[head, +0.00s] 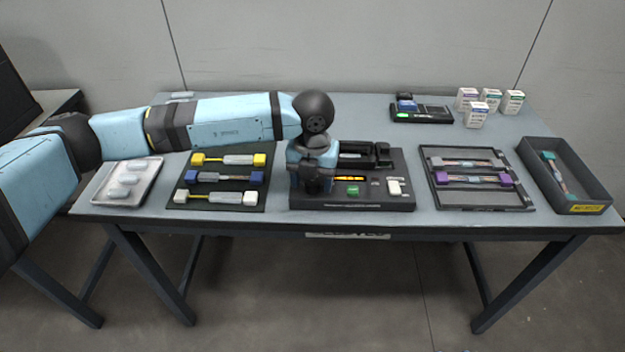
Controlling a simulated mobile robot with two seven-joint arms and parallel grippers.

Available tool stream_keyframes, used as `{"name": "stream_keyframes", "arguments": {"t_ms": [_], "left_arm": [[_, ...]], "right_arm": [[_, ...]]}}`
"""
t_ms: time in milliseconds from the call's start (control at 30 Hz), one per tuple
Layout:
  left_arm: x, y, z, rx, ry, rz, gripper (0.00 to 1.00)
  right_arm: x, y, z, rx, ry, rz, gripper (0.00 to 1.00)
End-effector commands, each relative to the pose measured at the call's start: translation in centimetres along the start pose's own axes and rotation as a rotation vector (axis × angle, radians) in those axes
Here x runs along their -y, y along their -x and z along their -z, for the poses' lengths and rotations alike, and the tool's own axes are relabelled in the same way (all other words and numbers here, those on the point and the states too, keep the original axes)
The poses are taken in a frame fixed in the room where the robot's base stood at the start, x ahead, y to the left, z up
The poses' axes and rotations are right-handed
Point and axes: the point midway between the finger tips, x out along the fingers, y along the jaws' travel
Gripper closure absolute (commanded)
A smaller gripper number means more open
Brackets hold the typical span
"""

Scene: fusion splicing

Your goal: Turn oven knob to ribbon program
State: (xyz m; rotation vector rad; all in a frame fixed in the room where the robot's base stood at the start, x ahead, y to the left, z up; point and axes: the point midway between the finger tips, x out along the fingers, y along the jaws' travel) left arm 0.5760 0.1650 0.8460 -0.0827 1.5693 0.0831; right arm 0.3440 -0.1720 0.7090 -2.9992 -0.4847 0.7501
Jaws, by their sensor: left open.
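My left gripper (313,186) points down over the left end of the black splicing unit (408,160) in the middle of the table. The gripper is open, but its fingertips are too dark and small to make out clearly. No oven knob can be told apart in the head view; the gripper and wrist hide the left part of the unit, and I cannot tell whether the fingers touch anything there. The unit's front shows a small orange-lit display (350,178), a green button (352,190) and a white block (394,187). My right gripper is out of view.
Left of the unit are a dark mat (178,201) with yellow, blue and white-ended pieces and a metal tray (103,197). Right are a black tray (430,198) and a grey bin (598,191). A dark device (434,114) and small boxes (476,115) stand behind.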

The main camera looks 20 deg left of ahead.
Motion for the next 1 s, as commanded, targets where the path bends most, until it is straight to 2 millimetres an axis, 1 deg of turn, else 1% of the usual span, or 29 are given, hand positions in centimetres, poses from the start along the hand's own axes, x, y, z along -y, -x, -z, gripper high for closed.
{"name": "stream_keyframes", "arguments": {"t_ms": [233,267,300,467,767,1000], "left_arm": [[0.01,-0.10,0.00,0.000,0.000,0.000,0.40],[0.01,-0.10,0.00,0.000,0.000,0.000,0.42],[0.01,-0.10,-0.01,0.000,0.000,0.000,0.51],[0.01,-0.09,-0.01,0.000,0.000,0.000,0.88],[0.01,-0.13,-0.01,0.000,-0.025,0.000,0.89],[0.00,-0.23,-0.01,0.000,-0.139,0.001,0.89]], "right_arm": [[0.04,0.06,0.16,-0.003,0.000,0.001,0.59],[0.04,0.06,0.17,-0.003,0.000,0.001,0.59],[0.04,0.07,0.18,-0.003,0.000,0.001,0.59],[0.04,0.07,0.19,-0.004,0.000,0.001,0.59],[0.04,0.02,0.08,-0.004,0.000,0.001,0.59],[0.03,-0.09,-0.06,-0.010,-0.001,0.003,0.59]]}}
